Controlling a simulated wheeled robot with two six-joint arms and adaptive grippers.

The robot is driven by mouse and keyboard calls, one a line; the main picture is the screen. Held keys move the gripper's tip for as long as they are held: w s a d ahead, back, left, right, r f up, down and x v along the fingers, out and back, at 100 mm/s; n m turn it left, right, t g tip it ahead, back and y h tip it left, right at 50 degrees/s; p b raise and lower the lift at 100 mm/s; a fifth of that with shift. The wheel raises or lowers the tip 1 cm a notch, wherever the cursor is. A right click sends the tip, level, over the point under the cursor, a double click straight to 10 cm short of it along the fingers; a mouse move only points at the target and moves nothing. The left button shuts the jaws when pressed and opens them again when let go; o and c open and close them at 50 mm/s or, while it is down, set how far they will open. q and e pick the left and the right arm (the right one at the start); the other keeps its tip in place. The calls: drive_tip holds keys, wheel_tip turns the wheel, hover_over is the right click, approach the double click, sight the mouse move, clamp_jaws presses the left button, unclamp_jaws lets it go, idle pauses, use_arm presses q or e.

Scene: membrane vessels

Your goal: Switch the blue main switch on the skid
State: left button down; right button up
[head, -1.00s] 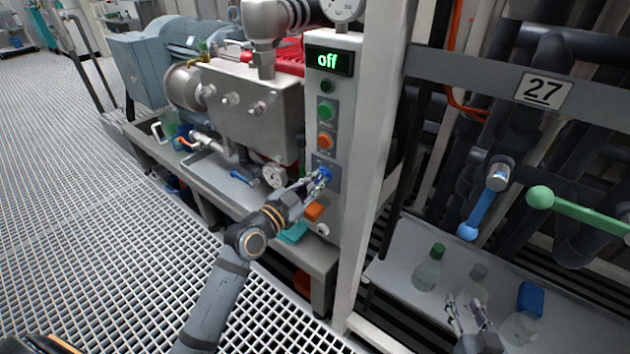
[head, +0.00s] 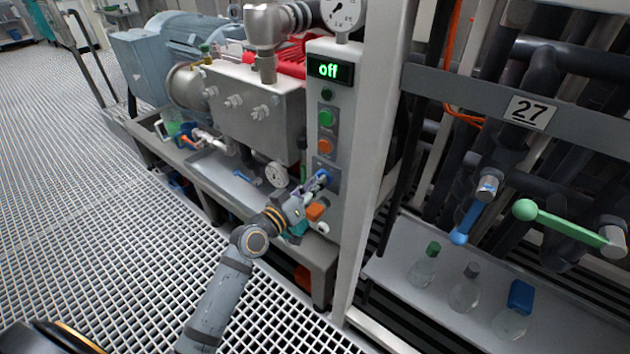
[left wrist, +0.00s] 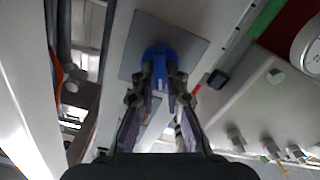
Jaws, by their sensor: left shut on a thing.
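The blue main switch (head: 325,176) is on a grey plate low on the skid's control panel (head: 345,120). It also shows in the left wrist view (left wrist: 158,52), straight ahead of the fingers. My left gripper (head: 316,184) is at the switch, its two fingertips shut on the blue knob from both sides. In the left wrist view the fingertips (left wrist: 158,75) lie against the knob's sides. The display (head: 329,69) above reads "off" in green. My right gripper is not in view.
A white post (head: 372,170) stands close to the right. Bottles (head: 424,268) stand on a shelf beyond it.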

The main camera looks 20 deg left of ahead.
use_arm(q)
drive_tip(key=shift+r+n, duration=0.2)
drive_tip(key=shift+n, duration=0.4)
drive_tip(key=shift+w, duration=0.1)
drive_tip(key=c, duration=0.7)
unclamp_jaws()
drive_tip(key=shift+f, duration=0.15)
drive_tip(key=shift+c, duration=0.2)
drive_tip(key=shift+a+f, duration=0.1)
drive_tip(key=v, duration=0.7)
drive_tip(key=shift+s, duration=0.2)
